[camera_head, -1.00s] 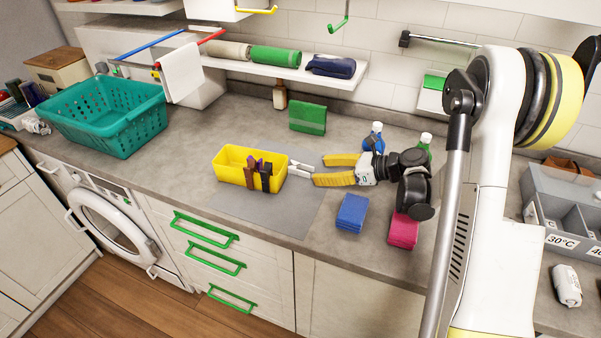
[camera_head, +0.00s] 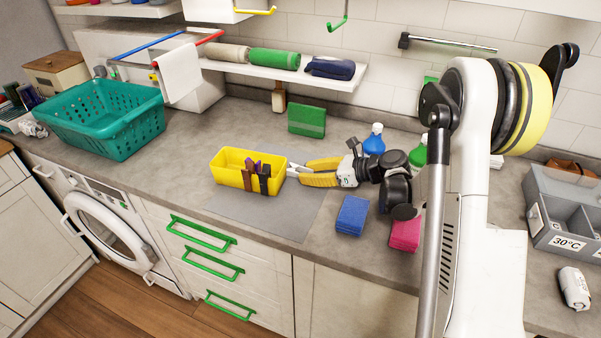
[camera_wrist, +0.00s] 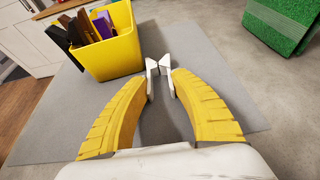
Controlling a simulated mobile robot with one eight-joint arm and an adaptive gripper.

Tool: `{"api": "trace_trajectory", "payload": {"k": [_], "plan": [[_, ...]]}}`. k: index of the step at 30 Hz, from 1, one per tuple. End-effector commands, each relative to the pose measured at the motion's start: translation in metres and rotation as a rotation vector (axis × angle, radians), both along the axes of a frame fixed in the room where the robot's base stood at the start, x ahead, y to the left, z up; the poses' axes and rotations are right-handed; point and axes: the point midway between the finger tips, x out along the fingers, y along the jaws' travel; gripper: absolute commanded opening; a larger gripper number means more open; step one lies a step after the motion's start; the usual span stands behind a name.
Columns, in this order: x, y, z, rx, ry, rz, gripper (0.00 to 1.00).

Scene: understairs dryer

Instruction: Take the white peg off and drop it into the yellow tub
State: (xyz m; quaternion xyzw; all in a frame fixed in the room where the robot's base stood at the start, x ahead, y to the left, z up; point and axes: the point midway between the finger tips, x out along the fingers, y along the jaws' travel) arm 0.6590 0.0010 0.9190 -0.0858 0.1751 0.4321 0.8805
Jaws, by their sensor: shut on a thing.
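The yellow tub (camera_head: 228,178) stands on a grey mat on the counter. It also shows at the upper left of the wrist view (camera_wrist: 112,62). The white peg (camera_wrist: 152,68) shows between my fingertips, just right of the tub. In the head view the peg (camera_head: 293,168) is small and partly hidden by my fingers. I cannot tell whether it touches the tub. My gripper (camera_head: 303,171) has yellow fingers closed on the peg. In the wrist view its fingertips (camera_wrist: 160,82) are at the peg's two legs. Dark and purple pegs (camera_head: 258,178) sit at the tub's front rim.
The grey mat (camera_head: 290,215) has bare room in front of the tub. A green block (camera_head: 307,120), blue bottle (camera_head: 374,140) and green bottle (camera_head: 418,153) stand behind. A teal basket (camera_head: 110,120) is far left.

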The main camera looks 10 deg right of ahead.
Motion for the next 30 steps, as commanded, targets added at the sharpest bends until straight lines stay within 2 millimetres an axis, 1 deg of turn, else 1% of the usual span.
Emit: {"api": "trace_trajectory", "payload": {"k": [5,8,11,16,20,27,30], "plan": [[0.0,0.0,0.001,0.0,0.0,0.0,0.15],[0.0,0.0,0.007,0.0,0.0,0.0,0.15],[0.0,0.0,0.018,0.0,0.0,0.0,0.15],[0.0,0.0,0.048,0.0,0.0,0.0,0.15],[-0.023,-0.012,0.059,0.0,0.001,-0.004,0.15],[-0.069,-0.033,0.089,0.0,0.001,-0.004,0.15],[-0.085,-0.041,0.099,0.0,0.0,-0.002,0.15]]}}
